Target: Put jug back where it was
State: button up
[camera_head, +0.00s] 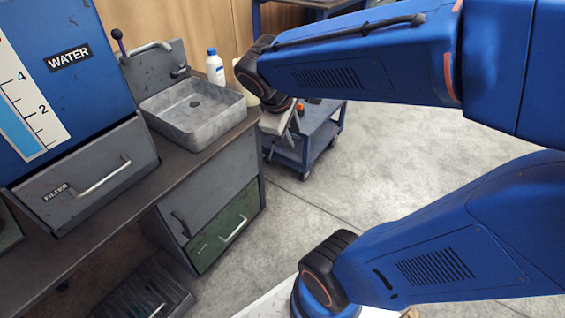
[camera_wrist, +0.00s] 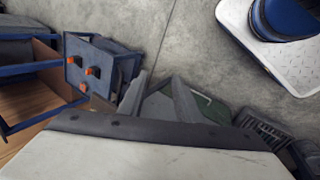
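A cream rounded object (camera_head: 243,84), which looks like the jug, stands at the right end of the counter beside the sink in the head view. My arm hides most of it, so I cannot see its full shape. My gripper (camera_head: 283,135) hangs just past the counter's right end, in front of the blue cart. In the wrist view my gripper's fingers (camera_wrist: 158,78) are spread apart with nothing between them. The jug cannot be made out in the wrist view.
A grey sink (camera_head: 194,112) is set on the counter, with a white blue-capped bottle (camera_head: 215,67) behind it. A blue water tank (camera_head: 65,70) stands left, above a filter drawer (camera_head: 90,180). A blue cart (camera_head: 318,135) stands beyond my gripper. A green drawer (camera_head: 226,228) is below the counter.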

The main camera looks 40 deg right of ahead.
jog(key=s+a+m+t+y, duration=0.2)
jog(key=s+a+m+y, duration=0.2)
jog(key=s+a+m, duration=0.2)
jog(key=s+a, duration=0.2)
jog(key=shift+a+r+t+y, duration=0.15)
jog(key=shift+a+t+y, duration=0.15)
jog(key=shift+a+y, duration=0.1)
